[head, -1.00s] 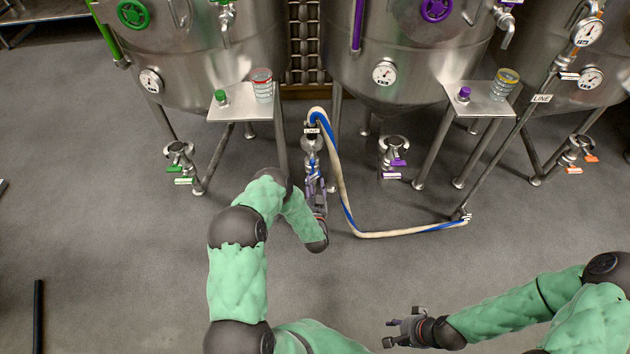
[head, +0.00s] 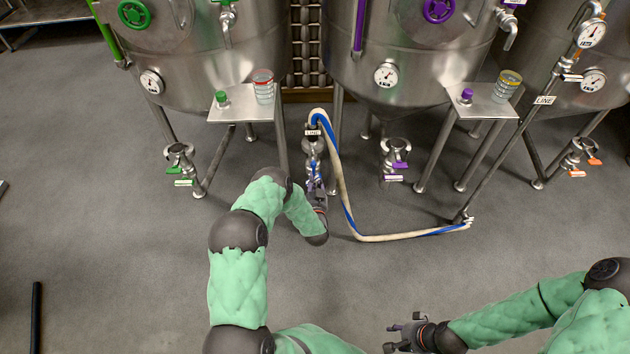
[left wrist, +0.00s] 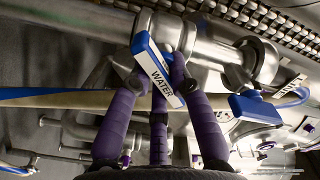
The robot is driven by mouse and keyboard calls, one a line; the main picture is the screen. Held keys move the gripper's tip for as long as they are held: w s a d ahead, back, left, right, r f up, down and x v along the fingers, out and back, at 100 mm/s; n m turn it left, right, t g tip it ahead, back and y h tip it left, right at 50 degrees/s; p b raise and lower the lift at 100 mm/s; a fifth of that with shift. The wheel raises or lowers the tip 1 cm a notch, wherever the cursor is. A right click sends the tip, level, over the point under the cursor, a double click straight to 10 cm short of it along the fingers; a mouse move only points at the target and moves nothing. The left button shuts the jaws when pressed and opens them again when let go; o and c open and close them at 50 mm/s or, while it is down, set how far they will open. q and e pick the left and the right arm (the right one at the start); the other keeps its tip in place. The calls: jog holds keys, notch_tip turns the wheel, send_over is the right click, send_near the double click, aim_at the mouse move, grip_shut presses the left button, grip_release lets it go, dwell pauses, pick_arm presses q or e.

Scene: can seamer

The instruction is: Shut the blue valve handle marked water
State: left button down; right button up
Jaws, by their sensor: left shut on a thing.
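The blue valve handle (left wrist: 158,66) carries a white label reading WATER. In the left wrist view it lies tilted across the purple fingers of my left gripper (left wrist: 168,75), beside a steel pipe fitting. My left gripper is shut on this handle. In the head view my left gripper (head: 316,188) is at the steel valve stand (head: 312,146) below the LINE tag, and the arm partly hides the handle. My right gripper (head: 391,337) is open and empty, low in the head view, away from the valves.
A white-and-blue hose (head: 338,180) loops from the valve stand to the floor at the right. A second blue handle (left wrist: 255,108) is right of the gripper in the wrist view. Steel tanks (head: 400,60) stand behind.

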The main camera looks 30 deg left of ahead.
pick_arm(q)
jog(key=shift+m, duration=0.3)
jog(key=m, duration=0.3)
jog(key=shift+f+m, duration=0.1)
jog(key=shift+m, duration=0.2)
jog(key=shift+f+m, duration=0.1)
jog(key=shift+m, duration=2.2)
jog(key=c, duration=1.1)
grip_release()
jog(key=shift+s, duration=0.1)
